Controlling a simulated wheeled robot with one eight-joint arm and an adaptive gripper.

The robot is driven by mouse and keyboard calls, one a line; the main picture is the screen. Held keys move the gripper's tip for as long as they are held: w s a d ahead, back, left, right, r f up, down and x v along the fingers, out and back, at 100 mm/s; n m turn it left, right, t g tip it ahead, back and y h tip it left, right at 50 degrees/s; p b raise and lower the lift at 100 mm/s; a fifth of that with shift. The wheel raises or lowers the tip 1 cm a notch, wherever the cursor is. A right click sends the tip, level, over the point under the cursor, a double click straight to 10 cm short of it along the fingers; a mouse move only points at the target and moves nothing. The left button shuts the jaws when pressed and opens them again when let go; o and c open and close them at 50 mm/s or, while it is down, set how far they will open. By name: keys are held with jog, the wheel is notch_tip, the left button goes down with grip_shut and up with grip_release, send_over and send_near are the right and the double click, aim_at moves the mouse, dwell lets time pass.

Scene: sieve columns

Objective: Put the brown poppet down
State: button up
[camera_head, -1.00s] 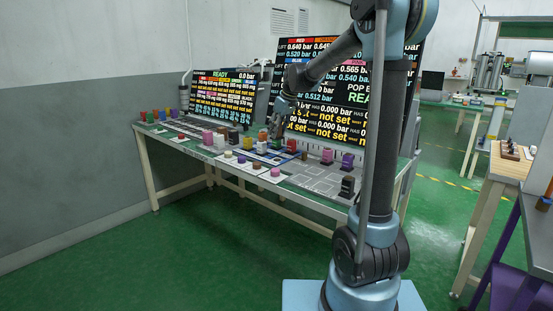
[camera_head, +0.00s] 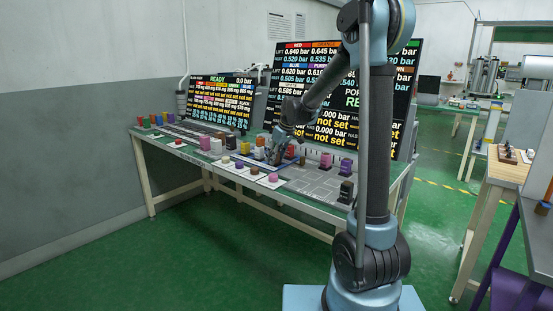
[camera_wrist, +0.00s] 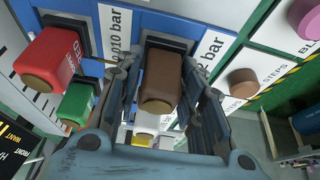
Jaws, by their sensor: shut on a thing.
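Behind the poppet is a dark square seat on a blue panel (camera_wrist: 148,20), flanked by white labels with "bar" readings. I cannot tell whether the poppet touches that seat. In the head view my gripper (camera_head: 279,158) is low over the middle of the table (camera_head: 318,184); the poppet is too small to make out there.
In the wrist view a red block (camera_wrist: 52,58) and a green block (camera_wrist: 76,103) stand close on the left. A brown knob (camera_wrist: 242,82) and a pink one (camera_wrist: 305,18) are at right. Purple (camera_head: 345,166) and black (camera_head: 346,190) blocks stand at the table's right.

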jog(key=o, duration=1.1)
jog(key=shift+o, duration=0.2)
jog(key=shift+r, duration=0.1)
jog(key=v, duration=1.2)
jog(key=shift+d, duration=0.1)
